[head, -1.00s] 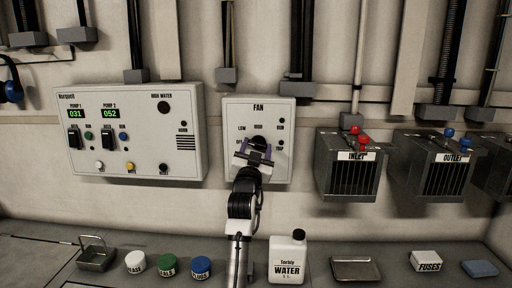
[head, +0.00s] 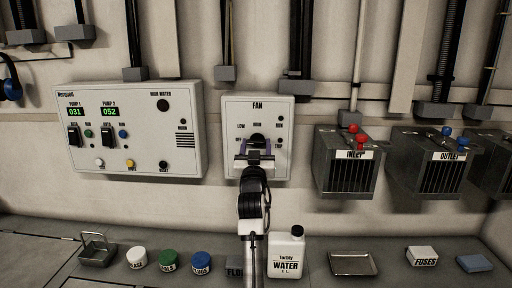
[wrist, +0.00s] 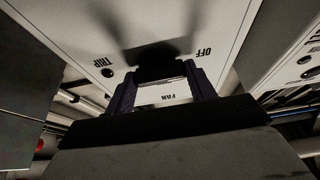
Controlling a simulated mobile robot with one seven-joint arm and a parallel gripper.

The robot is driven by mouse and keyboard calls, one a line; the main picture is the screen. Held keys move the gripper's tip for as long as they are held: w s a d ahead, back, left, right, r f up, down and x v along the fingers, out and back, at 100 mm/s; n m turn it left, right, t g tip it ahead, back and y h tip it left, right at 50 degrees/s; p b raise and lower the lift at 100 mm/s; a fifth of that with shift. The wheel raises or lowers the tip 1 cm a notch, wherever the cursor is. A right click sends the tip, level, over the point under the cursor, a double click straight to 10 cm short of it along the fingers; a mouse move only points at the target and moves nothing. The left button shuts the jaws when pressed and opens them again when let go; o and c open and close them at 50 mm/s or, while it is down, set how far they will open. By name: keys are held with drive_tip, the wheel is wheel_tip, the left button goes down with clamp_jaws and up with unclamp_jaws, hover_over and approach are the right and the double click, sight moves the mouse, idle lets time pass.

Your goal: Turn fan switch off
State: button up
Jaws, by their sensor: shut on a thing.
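The fan panel (head: 229,165) is a light grey box on the wall, marked FAN, LOW, HIGH, RUN and OFF. Its switch is a black knob (head: 258,139) in the middle of the panel. My gripper (head: 257,147) is at the panel, with its purple fingers on either side of the knob, shut on it. In the wrist view the knob (wrist: 160,62) sits between the fingertips (wrist: 163,82). OFF reads to its right and TRIP to its left. The fingers and my arm hide the lower panel, and the knob's pointer cannot be made out.
A pump panel (head: 130,155) is left of the fan panel. The INLET box (head: 345,175) and OUTLET box (head: 440,175) jut out at right. On the bench below stand a water bottle (head: 286,252), several lidded jars, a tray (head: 353,263) and a FUSES box (head: 422,256).

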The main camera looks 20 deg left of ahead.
drive_tip(key=o, duration=1)
drive_tip(key=b+v, duration=0.3)
drive_tip(key=v, duration=1.1)
drive_tip(key=shift+b, duration=0.4)
